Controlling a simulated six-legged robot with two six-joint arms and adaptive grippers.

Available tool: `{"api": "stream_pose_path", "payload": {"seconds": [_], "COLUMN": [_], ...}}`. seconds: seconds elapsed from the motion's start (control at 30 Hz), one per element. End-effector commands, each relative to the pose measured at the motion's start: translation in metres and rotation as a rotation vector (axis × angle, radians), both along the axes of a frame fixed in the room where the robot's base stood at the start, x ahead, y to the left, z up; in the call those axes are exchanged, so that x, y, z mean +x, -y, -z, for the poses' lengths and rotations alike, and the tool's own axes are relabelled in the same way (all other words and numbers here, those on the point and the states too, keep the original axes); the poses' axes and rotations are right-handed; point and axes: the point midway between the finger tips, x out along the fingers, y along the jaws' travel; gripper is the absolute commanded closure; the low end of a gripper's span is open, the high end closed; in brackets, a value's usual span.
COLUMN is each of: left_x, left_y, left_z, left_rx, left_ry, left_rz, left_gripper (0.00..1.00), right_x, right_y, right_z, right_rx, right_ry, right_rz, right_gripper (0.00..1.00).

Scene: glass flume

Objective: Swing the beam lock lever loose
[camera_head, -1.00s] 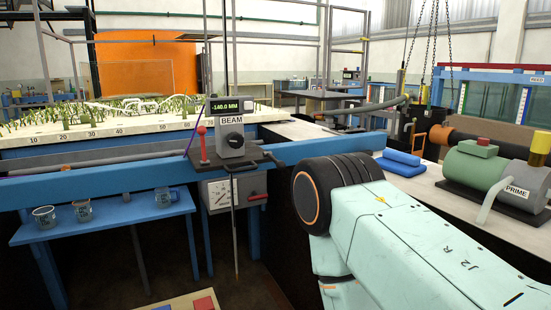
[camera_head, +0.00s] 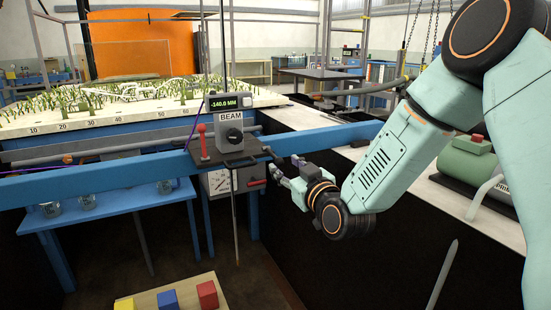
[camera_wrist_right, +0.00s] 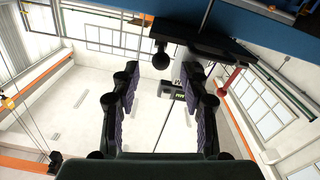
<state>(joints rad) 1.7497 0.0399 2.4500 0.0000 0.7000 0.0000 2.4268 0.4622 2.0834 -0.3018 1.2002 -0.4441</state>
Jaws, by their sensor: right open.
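The grey beam carriage (camera_head: 231,143), labelled BEAM, sits on the blue beam (camera_head: 110,178); its display reads -140.0 MM. An upright lever with a red grip (camera_head: 202,138) stands at its left, and shows in the right wrist view (camera_wrist_right: 231,80). A dark lever with a black ball end (camera_wrist_right: 160,61) juts from the carriage; I cannot tell which is the lock lever. My right gripper (camera_head: 284,171) is just right of the carriage, below the beam's top edge. In the wrist view the gripper (camera_wrist_right: 161,75) is open and empty, with the ball beyond its fingertips. My left gripper is not in view.
A gauge box with a red handle (camera_head: 257,183) hangs under the beam near the gripper. A thin rod (camera_head: 235,215) hangs below the carriage. Colored blocks (camera_head: 207,294) lie on a board below. A green pump (camera_head: 468,157) stands on the right ledge.

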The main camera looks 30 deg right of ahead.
Motion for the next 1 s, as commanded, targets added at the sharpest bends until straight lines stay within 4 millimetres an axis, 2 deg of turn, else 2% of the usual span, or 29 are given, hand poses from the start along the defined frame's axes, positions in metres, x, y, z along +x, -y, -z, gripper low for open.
{"api": "stream_pose_path", "payload": {"seconds": [0.2, 0.43, 0.83, 1.0], "left_x": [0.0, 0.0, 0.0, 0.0], "left_y": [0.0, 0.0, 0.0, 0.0], "left_z": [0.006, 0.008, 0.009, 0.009], "left_rx": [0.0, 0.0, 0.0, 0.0], "left_ry": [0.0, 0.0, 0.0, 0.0], "left_rz": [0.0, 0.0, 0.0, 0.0], "left_gripper": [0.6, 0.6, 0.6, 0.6], "right_x": [0.034, 0.059, 0.066, 0.066], "right_y": [-0.001, 0.0, 0.0, 0.0], "right_z": [0.002, 0.002, 0.001, 0.001], "right_rx": [-0.002, 0.001, 0.004, 0.004], "right_ry": [0.0, -0.003, -0.004, -0.004], "right_rz": [-0.002, -0.001, -0.001, -0.001], "right_gripper": [0.55, 0.55, 0.55, 0.69]}}
